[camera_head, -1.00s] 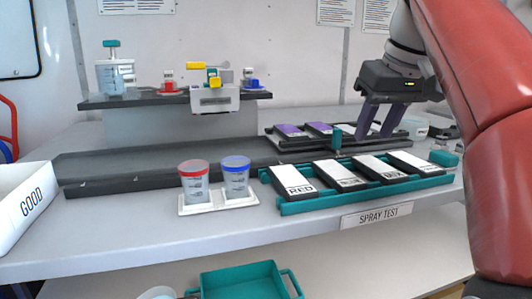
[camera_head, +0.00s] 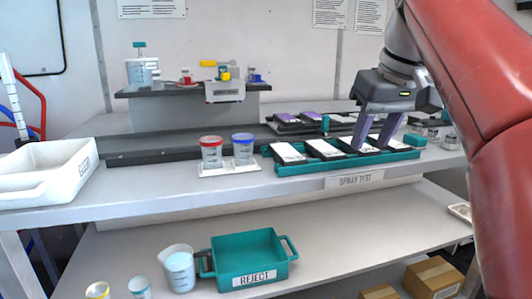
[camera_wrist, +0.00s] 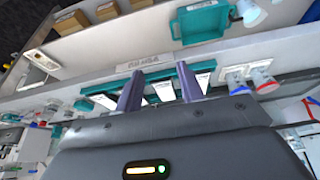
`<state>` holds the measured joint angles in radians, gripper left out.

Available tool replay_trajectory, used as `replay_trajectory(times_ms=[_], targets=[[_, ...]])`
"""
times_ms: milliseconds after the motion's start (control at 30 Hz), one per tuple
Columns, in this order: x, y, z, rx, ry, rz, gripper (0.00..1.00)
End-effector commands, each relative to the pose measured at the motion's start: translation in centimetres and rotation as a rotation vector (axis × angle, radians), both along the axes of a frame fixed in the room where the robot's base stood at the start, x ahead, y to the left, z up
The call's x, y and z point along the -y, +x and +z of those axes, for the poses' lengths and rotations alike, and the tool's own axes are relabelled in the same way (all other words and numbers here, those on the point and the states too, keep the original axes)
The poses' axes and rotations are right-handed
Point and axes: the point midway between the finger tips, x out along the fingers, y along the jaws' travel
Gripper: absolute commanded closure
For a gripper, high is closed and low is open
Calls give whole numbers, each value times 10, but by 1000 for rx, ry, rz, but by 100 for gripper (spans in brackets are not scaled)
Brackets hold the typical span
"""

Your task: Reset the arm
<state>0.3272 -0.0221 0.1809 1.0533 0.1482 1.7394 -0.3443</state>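My gripper (camera_head: 373,143) has two purple fingers, spread apart, with nothing visible between them. In the head view it overlaps the right part of the teal rack (camera_head: 292,169) on the table; its height above the rack is hard to tell. In the wrist view my gripper (camera_wrist: 160,78) also shows open, with the rack and its white-labelled dark plates in the background. My red arm comes in from the right of the head view.
Red-lidded (camera_head: 211,152) and blue-lidded (camera_head: 243,148) cups stand left of the rack. A white bin (camera_head: 40,185) is at the far left. Below are a teal REJECT tray (camera_head: 250,260), a jug (camera_head: 178,268) and cardboard boxes (camera_head: 433,277).

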Motion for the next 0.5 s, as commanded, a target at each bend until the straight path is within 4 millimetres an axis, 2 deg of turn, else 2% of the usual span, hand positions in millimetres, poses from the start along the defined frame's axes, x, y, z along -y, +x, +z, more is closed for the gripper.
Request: replay_trajectory(times_ms=[267, 367, 500], targets=[[-11, -15, -26, 7, -11, -46, 62], [-15, -24, -42, 10, -14, -68, 62], [-21, -43, -75, 22, -19, -108, 62]])
